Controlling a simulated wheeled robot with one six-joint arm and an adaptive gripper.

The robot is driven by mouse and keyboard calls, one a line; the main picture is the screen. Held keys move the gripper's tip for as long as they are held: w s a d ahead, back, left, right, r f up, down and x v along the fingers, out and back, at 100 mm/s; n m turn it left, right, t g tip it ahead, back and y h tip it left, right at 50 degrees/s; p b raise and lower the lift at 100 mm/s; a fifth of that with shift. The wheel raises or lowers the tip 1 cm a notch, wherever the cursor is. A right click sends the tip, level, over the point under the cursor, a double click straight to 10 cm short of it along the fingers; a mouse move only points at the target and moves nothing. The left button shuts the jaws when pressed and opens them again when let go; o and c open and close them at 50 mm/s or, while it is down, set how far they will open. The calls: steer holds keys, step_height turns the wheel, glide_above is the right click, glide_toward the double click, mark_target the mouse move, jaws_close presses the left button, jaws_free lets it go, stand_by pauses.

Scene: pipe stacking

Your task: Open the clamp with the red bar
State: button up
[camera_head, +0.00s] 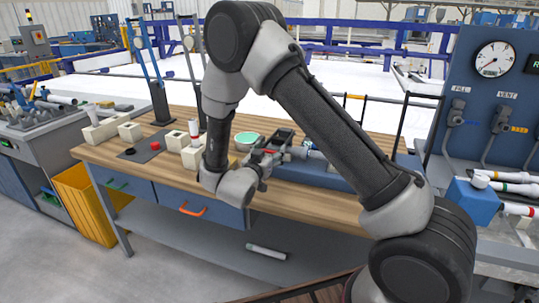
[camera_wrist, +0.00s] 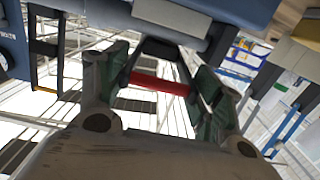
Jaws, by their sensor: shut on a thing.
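The red bar (camera_wrist: 160,84) lies across the space between my gripper's two green-padded fingers in the wrist view. My gripper (camera_wrist: 160,88) is closed on it, with a finger at each end of the bar. Dark arms of the clamp (camera_wrist: 160,50) run from the bar towards a blue body at the top of that view. In the head view my gripper (camera_head: 266,152) is at the clamp on the workbench, and only a sliver of red shows there. My wrist and fingers hide much of the clamp, so its exact angle is hard to tell.
The wooden workbench (camera_head: 130,152) carries a long blue fixture (camera_head: 320,172) beside the clamp. Cream blocks (camera_head: 130,132), a red button (camera_head: 155,146) and a green disc (camera_head: 248,138) stand to the left. A gauge panel (camera_head: 492,60) rises at right.

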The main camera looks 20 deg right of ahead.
steer(key=w+d+r+g+y, duration=0.3)
steer(key=r+g+y, duration=0.15)
steer(key=r, duration=0.65)
steer(key=w+d+r, duration=0.6)
steer(key=w+r, duration=0.1)
steer(key=w, duration=0.2)
steer(key=shift+w+g+h, duration=0.3)
steer(key=shift+g+h, duration=0.05)
steer(key=shift+d, duration=0.1)
steer(key=o, duration=1.1)
steer(key=shift+o, duration=0.8)
steer(key=shift+f, duration=0.2)
steer(key=v, duration=1.2)
